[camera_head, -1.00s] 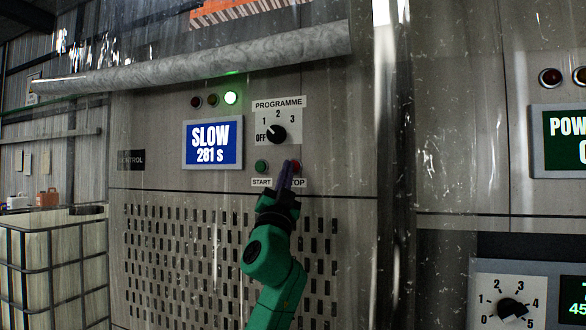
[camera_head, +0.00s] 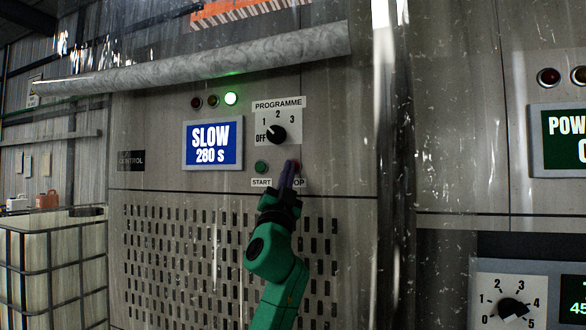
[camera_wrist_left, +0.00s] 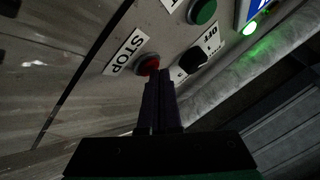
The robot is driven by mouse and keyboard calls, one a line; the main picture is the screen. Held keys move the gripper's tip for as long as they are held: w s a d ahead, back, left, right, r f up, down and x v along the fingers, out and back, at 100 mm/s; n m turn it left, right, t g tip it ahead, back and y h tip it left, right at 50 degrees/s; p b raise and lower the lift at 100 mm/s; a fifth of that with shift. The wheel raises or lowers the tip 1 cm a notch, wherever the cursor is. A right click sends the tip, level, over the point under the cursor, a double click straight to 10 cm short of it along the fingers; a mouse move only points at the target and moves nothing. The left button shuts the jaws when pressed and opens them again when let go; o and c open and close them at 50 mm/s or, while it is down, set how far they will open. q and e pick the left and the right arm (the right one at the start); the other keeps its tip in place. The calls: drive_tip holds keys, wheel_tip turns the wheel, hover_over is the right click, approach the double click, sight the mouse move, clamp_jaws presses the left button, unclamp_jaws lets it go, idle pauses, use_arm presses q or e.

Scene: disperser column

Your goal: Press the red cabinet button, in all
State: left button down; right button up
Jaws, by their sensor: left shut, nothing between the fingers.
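The red STOP button (camera_wrist_left: 149,64) is on the cabinet front, beside its STOP label (camera_wrist_left: 124,52). In the head view my gripper mostly covers it, and only a bit of red (camera_head: 297,164) shows. My left gripper (camera_head: 290,166) is shut and empty, with its fingertips in front of the button. In the left wrist view the fingertips (camera_wrist_left: 158,84) overlap the button's lower edge; I cannot tell whether they touch it. The display (camera_head: 212,143) reads SLOW 280 s, and a green lamp (camera_head: 231,98) above it is lit. My right gripper is out of view.
The green START button (camera_head: 261,167) is just left of the STOP button. The programme knob (camera_head: 276,134) is above. A caged tank (camera_head: 52,262) stands at left.

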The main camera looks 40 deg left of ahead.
use_arm(q)
drive_tip(key=shift+w+a, duration=0.1)
drive_tip(key=shift+w, duration=0.05)
idle(0.5)
drive_tip(key=shift+s+d, duration=0.25)
drive_tip(key=shift+s, duration=0.6)
drive_tip(key=shift+d, duration=0.1)
drive_tip(key=s, duration=0.1)
drive_tip(key=s+d, duration=0.1)
drive_tip(key=s, duration=0.1)
drive_tip(key=s+p, duration=0.1)
drive_tip(key=shift+s+d, duration=0.3)
